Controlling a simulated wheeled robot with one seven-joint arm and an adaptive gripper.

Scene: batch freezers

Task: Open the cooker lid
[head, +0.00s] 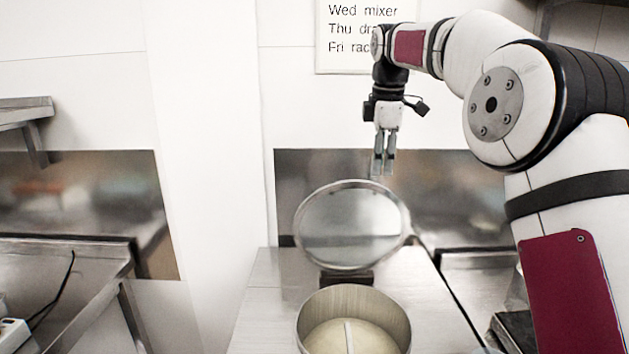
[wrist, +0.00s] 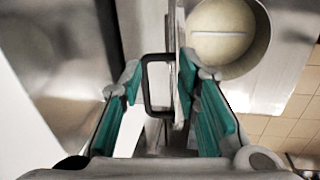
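The cooker (head: 312,328) is a round metal pot with pale content and a light bar across its opening. Its round metal lid (head: 350,228) stands raised, nearly upright, behind the opening on a dark hinge (head: 346,277). My gripper (head: 382,174) points down at the lid's upper right edge, its teal fingers apart. In the wrist view the black lid handle (wrist: 147,88) shows between the open fingers of my gripper (wrist: 158,78). The lid (wrist: 172,45) is seen edge-on there, close to the right finger; I cannot tell if they touch. The handle is hidden in the head view.
The cooker stands on a metal counter (head: 262,300). A steel panel (head: 450,190) and a white wall sign (head: 345,50) are behind. Another steel table (head: 70,262) with a black cable is at left. Open space lies between the two tables.

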